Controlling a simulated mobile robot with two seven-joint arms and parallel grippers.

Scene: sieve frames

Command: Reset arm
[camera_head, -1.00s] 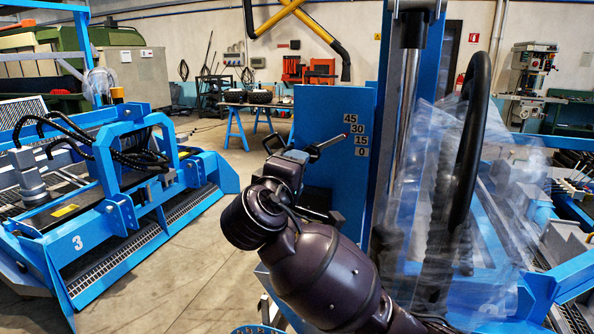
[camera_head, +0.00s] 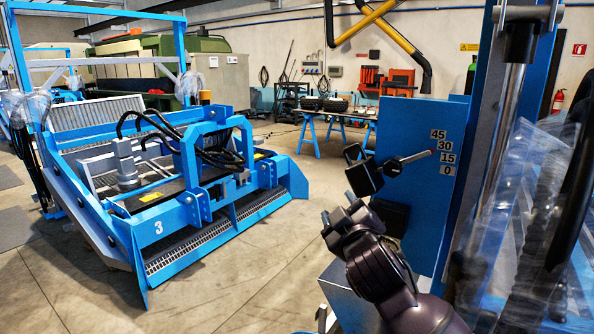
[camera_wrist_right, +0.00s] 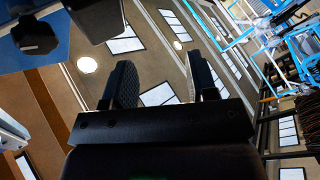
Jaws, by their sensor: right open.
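My right gripper (camera_head: 338,207) is low in the head view, its fingers pointing up and left. It is open, with an empty gap between the two fingers in the right wrist view (camera_wrist_right: 164,85). Just above and right of it is a black angular knob (camera_head: 364,178) with a grey rod (camera_head: 407,159) on a blue panel (camera_head: 410,125). The gripper appears apart from the knob. My left gripper is in neither view.
The panel's scale (camera_head: 447,157) reads 45, 30, 15, 0. A blue sieve machine (camera_head: 172,215) marked 3 stands on the left. Clear plastic wrap (camera_head: 520,230) hangs at the right. Bare concrete floor (camera_head: 260,285) lies between. A blue trestle table (camera_head: 340,117) is behind.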

